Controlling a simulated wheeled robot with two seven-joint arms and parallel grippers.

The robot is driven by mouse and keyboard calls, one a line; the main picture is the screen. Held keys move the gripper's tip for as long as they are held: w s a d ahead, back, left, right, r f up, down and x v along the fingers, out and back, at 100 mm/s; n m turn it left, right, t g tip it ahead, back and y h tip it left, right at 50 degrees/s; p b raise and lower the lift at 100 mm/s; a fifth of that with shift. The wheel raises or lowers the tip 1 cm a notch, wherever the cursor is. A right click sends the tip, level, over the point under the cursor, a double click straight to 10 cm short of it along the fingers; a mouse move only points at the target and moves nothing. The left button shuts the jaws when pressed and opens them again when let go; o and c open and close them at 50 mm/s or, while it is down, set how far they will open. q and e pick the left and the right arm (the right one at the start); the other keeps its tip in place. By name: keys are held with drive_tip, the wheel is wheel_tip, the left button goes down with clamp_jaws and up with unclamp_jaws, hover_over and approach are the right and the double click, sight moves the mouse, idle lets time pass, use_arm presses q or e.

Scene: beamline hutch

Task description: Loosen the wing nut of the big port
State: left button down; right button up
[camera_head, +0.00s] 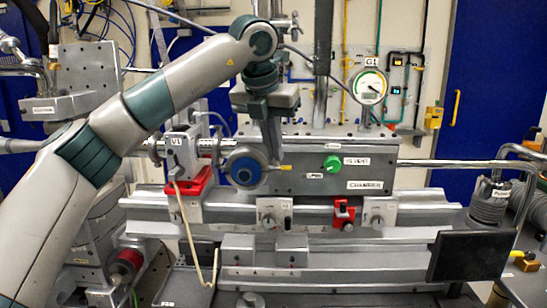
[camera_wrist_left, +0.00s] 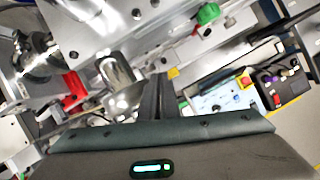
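The big port shows as a round grey flange with a blue centre (camera_head: 245,171) on the front of the grey chamber. A small yellow piece (camera_head: 284,168), probably its wing nut, sticks out at the flange's right side; a yellow tip (camera_wrist_left: 173,73) also shows beyond my fingers in the wrist view. My left gripper (camera_head: 273,158) points down, its fingertips at the right side of the flange, beside the yellow piece. In the wrist view the dark fingers (camera_wrist_left: 160,84) are close together. Whether they touch or hold the yellow piece is hidden. My right gripper is out of view.
A green knob (camera_head: 332,163) sits on the chamber right of the port. A red bracket (camera_head: 196,182) with a hanging cream cord stands left. A round gauge (camera_head: 369,87) is behind. A dark flat panel (camera_head: 470,255) is at lower right. Rails run below the port.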

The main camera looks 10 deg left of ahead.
use_arm(q)
drive_tip(key=shift+d+f+n+y+b, duration=0.1)
drive_tip(key=shift+n+y+b, duration=0.3)
drive_tip(key=shift+n, duration=0.4)
drive_tip(key=shift+d+f+n+y+b, duration=0.1)
drive_tip(key=shift+n+y+b, duration=0.25)
drive_tip(key=shift+n, duration=0.45)
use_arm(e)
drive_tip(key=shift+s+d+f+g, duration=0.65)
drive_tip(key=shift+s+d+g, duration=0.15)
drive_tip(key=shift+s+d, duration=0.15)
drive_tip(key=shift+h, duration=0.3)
use_arm(q)
drive_tip(key=c, duration=2)
unclamp_jaws()
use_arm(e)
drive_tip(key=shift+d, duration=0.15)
use_arm(q)
drive_tip(key=shift+r, duration=0.2)
